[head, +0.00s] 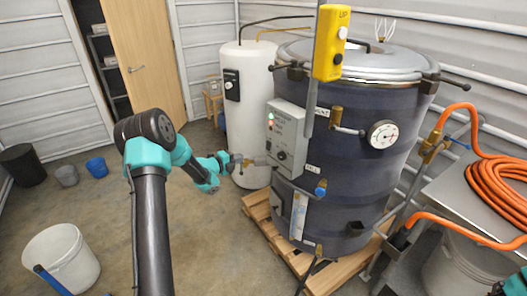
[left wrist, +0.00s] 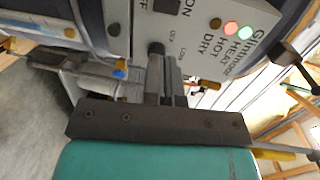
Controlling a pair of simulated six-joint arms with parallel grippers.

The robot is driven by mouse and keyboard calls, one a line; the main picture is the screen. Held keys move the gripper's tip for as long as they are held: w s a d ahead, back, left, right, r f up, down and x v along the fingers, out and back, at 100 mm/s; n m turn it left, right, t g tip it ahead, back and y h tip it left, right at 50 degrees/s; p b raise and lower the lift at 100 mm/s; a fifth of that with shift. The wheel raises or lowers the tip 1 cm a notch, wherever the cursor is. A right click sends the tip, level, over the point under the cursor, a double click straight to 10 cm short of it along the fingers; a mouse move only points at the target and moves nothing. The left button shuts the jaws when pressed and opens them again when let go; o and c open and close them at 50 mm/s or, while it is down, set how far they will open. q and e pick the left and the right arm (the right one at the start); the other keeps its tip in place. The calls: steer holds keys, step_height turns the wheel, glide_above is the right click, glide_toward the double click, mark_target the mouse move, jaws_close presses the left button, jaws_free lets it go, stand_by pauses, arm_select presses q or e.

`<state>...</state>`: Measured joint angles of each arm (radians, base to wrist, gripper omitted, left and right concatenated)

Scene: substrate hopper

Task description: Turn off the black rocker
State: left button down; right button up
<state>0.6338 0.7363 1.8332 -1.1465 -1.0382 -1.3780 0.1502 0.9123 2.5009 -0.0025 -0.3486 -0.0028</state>
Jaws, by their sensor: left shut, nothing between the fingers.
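The grey control panel (head: 287,138) is on the front of the dark round tank, with a dial knob and small lamps. In the left wrist view the panel (left wrist: 210,50) shows a red lamp, a green lamp and the words ON and OFF. A dark piece by those words, seemingly the black rocker (left wrist: 168,14), is cut by the top edge; its position cannot be told. My left gripper (head: 246,162) is shut and empty at the panel's left side. In the left wrist view its fingers (left wrist: 160,72) point at the panel, close to a black knob (left wrist: 156,48); contact is unclear.
A yellow pendant box (head: 331,43) hangs before the tank (head: 350,180), which stands on a wooden pallet (head: 285,248). A white cylinder (head: 250,80) stands behind. An orange hose (head: 498,180) lies at right. Buckets stand at left; the floor between is clear.

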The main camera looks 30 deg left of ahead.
mark_target(268, 149)
arm_select(q)
steer(key=shift+w, duration=0.1)
steer(key=x, duration=1.3)
steer(key=shift+w+d, duration=0.15)
steer(key=shift+w, duration=0.25)
steer(key=shift+d, duration=0.1)
steer(key=shift+w+d+f, duration=0.1)
steer(key=shift+w+d, duration=0.05)
steer(key=shift+w, duration=0.05)
steer(key=shift+s+a, duration=0.1)
steer(key=shift+a, duration=0.2)
